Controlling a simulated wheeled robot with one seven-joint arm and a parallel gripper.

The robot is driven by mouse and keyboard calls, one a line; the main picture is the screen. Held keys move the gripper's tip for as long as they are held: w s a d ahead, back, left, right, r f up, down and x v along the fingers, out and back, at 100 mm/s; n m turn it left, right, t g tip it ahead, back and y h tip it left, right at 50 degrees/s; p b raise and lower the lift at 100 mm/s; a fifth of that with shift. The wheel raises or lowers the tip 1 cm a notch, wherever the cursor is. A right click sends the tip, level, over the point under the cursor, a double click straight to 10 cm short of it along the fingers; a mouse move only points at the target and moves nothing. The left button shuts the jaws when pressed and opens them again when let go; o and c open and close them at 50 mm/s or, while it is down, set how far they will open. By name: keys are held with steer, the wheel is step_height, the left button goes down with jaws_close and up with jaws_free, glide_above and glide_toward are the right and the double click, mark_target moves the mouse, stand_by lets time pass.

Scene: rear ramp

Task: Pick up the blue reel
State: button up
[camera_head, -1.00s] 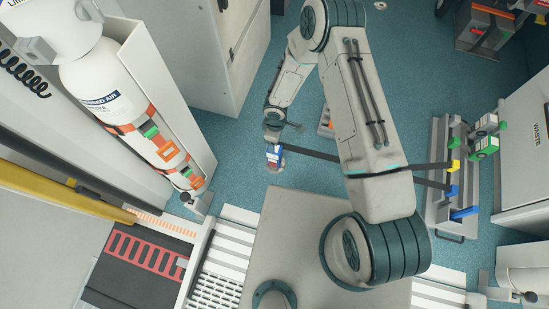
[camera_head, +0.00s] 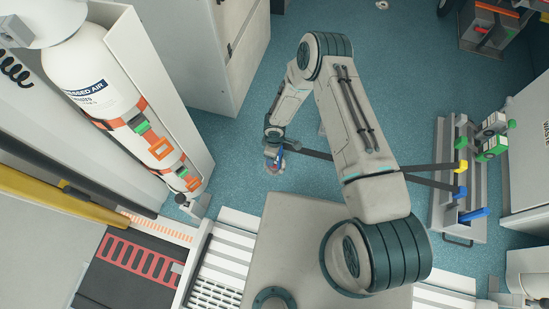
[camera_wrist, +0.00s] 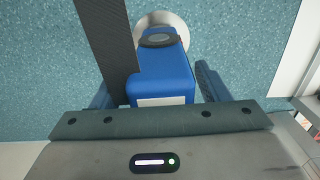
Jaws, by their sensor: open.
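The blue reel (camera_wrist: 165,75) is a blue block with a dark oval on top and a pale label on its near face, in the wrist view. A wide black strap (camera_wrist: 103,40) runs beside its left side. My gripper (camera_wrist: 155,88) is open, with one blue finger to the left of the reel and one to the right. The reel lies between them; I cannot tell whether they touch it. In the head view, my gripper (camera_head: 273,156) is low over the floor, and the reel (camera_head: 281,160) is mostly hidden by it.
A dark strap (camera_head: 308,154) stretches right, passing behind my arm. A grey rack (camera_head: 446,205) with yellow, blue and green parts stands right, beside a white waste bin (camera_head: 523,150). A white air cylinder (camera_head: 92,82) stands left.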

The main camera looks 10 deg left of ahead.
steer(key=shift+f, duration=0.45)
steer(key=shift+r, duration=0.1)
steer(key=c, duration=1.5)
steer(key=shift+o, duration=0.2)
step_height(320, 180, up, 5)
steer(key=p, duration=0.2)
steer(key=shift+p, duration=0.3)
steer(key=d+r+p, duration=0.2)
steer(key=d+r, duration=0.4)
steer(key=d, duration=0.5)
steer(key=shift+s+d, duration=0.25)
steer(key=shift+s, duration=0.1)
steer(key=shift+r, duration=0.3)
steer(key=shift+r+p, duration=1.3)
